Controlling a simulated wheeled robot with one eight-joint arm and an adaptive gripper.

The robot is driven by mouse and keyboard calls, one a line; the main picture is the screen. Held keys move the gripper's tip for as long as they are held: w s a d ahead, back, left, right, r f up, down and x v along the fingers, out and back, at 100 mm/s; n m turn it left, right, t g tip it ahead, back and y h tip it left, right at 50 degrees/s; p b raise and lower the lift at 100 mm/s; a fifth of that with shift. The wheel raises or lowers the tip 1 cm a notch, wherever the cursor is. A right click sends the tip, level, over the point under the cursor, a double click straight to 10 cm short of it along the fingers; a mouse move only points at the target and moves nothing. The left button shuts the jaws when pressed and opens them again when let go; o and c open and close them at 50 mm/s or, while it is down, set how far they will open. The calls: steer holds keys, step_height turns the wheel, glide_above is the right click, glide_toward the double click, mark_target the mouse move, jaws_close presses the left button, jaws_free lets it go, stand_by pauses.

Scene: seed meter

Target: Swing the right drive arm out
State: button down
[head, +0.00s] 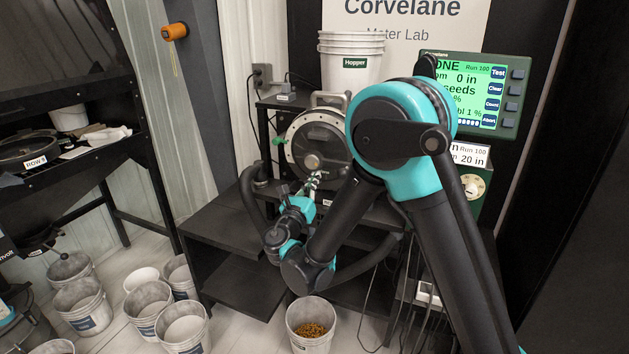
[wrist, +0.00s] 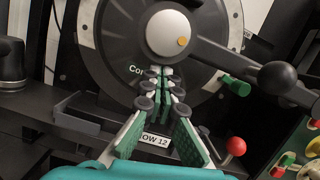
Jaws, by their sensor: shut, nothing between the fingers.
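The seed meter's round dark disc (head: 318,148) has a pale rim and stands on the black stand. In the wrist view its dark face (wrist: 118,40) and pale hub (wrist: 173,37) fill the upper part. A dark bar (wrist: 240,65) with a black ball knob runs from beside the hub to the right; it looks like the right drive arm. In the head view my arm hides that side. My gripper (wrist: 160,76) is shut and empty, its fingertips just below the hub in the picture and left of the bar. In the head view my gripper (head: 313,182) is in front of the disc; contact cannot be told.
A red knob (wrist: 236,146) and a green handle (wrist: 234,85) show at the right of the wrist view. A monitor (head: 478,95) stands at the right and a Hopper bucket (head: 350,63) above. A bucket of seeds (head: 311,318) and several other buckets stand on the floor.

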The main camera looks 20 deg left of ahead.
steer(key=shift+r, duration=0.15)
step_height(320, 180, up, 9)
steer(key=m+h, duration=0.1)
steer(key=m, duration=0.1)
steer(key=m+h, duration=0.1)
steer(key=m, duration=0.2)
steer(key=shift+r, duration=0.1)
steer(key=s+d+r+m+g+h, duration=0.1)
steer(key=d+r+m+g+h, duration=0.2)
steer(key=d+r+m, duration=1.2)
steer(key=d+r, duration=0.3)
steer(key=r, duration=0.1)
steer(key=shift+s+r+m, duration=0.25)
steer(key=shift+r+m, duration=0.05)
steer(key=shift+m, duration=0.1)
steer(key=shift+d, duration=0.2)
